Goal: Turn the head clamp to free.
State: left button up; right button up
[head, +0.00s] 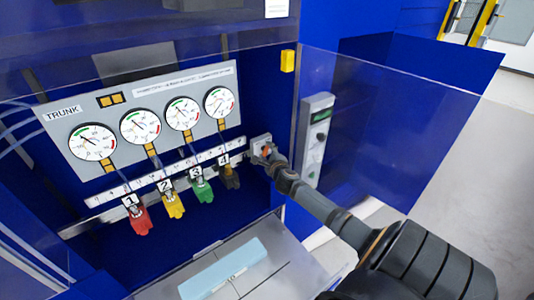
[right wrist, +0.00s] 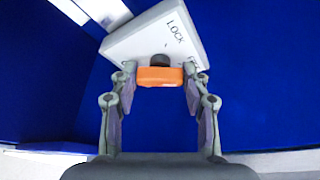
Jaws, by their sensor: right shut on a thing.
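The head clamp is a white plate (right wrist: 140,40) marked LOCK, with a second word at its right partly hidden. An orange handle (right wrist: 160,77) sits on a dark pivot in front of the plate and lies level across the right wrist view. My right gripper (right wrist: 159,82) is shut on the orange handle, one finger at each end. In the head view the clamp plate (head: 260,141) is at the right end of the white rail, with my right gripper (head: 268,153) against it. Which word the handle points to is unclear. My left gripper is not in view.
A gauge panel (head: 75,112) marked TRUNK hangs above the rail. Red (head: 138,222), yellow (head: 174,206), green (head: 202,191) and dark (head: 231,178) clips hang below it. A light blue block (head: 225,268) lies on the grey surface. A clear panel (head: 400,130) stands to the right.

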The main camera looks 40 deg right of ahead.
jog(key=shift+m+y, duration=0.5)
jog(key=shift+m, duration=0.4)
jog(key=shift+f, duration=0.15)
jog(key=o, duration=1.2)
jog(key=shift+s, duration=0.1)
jog(key=shift+c, duration=0.2)
jog(key=v, duration=0.7)
jog(key=shift+s+r, duration=0.15)
jog(key=shift+r, duration=0.1)
jog(key=shift+a+f, duration=0.1)
